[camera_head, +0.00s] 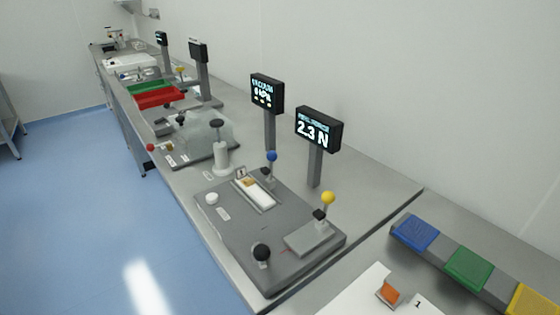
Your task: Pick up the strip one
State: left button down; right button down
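Neither of my grippers shows in the head view. No object is plainly marked as strip one. At the bottom right a small orange piece (391,292) stands on a white sheet (365,299). A printed "1" (418,304) is on the sheet just to its right. A narrow white tray (262,198) with a small tan piece at its far end lies on the grey test fixture (218,228). I cannot tell whether either piece is the strip.
A display (318,129) reads 2.3 N. Blue (415,232), green (467,268) and yellow (535,301) pads line the right. Red (160,97) and green trays (146,86) sit farther back.

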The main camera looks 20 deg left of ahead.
aim_at(264, 201)
jog(key=k+j, duration=0.1)
jog(key=j, duration=1.85)
jog(key=k, duration=0.05)
